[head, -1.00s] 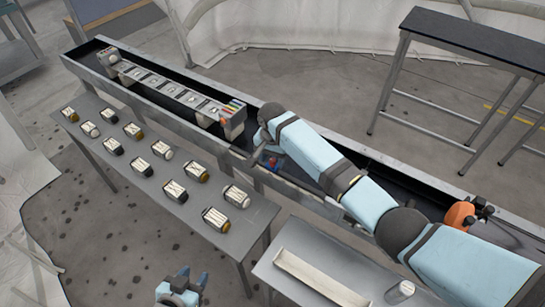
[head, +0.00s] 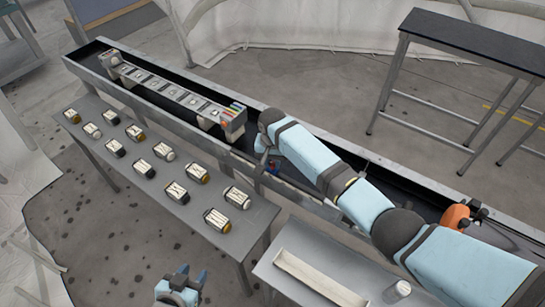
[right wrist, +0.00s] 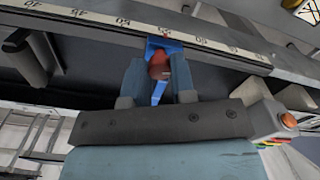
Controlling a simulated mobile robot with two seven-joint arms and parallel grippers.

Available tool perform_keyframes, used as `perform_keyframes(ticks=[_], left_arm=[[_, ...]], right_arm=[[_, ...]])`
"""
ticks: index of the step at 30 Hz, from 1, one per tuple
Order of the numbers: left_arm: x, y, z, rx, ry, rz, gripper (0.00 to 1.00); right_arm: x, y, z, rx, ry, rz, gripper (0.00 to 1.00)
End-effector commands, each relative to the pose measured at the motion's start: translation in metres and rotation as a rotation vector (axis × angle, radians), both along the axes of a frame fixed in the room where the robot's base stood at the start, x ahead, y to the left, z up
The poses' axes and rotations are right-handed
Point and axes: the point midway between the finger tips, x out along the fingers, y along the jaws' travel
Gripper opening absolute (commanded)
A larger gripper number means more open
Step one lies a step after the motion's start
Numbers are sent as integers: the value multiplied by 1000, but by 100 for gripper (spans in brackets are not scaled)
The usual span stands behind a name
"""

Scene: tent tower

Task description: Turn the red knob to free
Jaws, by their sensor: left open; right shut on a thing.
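The red knob (right wrist: 157,57) shows in the right wrist view, set at a blue part (right wrist: 170,44) beside a white scale strip with black markings (right wrist: 190,43). My right gripper (right wrist: 158,75) has its two blue fingers on either side of the knob and is shut on it. In the head view my right gripper (head: 268,162) is at the near rail of the long trough, and the wrist mostly hides the knob. Which way the knob points is too small to tell. My left gripper (head: 180,286) is open and empty at the bottom edge, away from the knob.
The long dark trough (head: 160,98) carries a grey rack (head: 175,92) with coloured strips at its end. A grey table (head: 130,185) holds several jars. An orange part (head: 457,216) sits at the trough's right. A lower table (head: 290,245) holds a white tray (head: 318,280) and a can (head: 397,291).

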Motion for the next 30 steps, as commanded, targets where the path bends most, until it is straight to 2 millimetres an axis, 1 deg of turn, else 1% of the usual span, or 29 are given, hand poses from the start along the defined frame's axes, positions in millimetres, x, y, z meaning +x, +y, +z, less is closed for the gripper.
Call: perform_keyframes(ticks=[1, 10, 11, 12, 13, 14, 23, 26, 29, 30], left_arm=[[0, 1, 2, 1, 1, 2, 43], [-3, 1, -2, 2, 8, 3, 43], [-3, 1, -2, 1, 8, 3, 43], [-3, 0, -2, 0, 8, 2, 43], [-3, 0, -2, 0, 8, 2, 43], [-3, 0, -2, 0, 8, 2, 43], [-3, 0, -2, 0, 8, 2, 43], [-3, 0, -2, 0, 8, 2, 43], [-3, 0, -3, 0, 8, 2, 43], [-3, -1, -4, -1, 9, 1, 43]], right_arm=[[0, 0, 1, -1, 1, 17, 0], [0, 0, 0, 0, 0, 27, 0], [0, 0, 0, 0, -1, 27, 31], [0, 0, 0, 0, -1, 27, 40], [0, 0, 0, 0, -1, 27, 47], [0, 0, 0, 0, -1, 27, 50], [0, 0, 2, 0, -1, 27, 50], [1, 0, 10, 1, -2, 27, 50], [1, 1, 26, 2, -3, 28, 50], [1, 1, 34, 1, -4, 28, 50]])
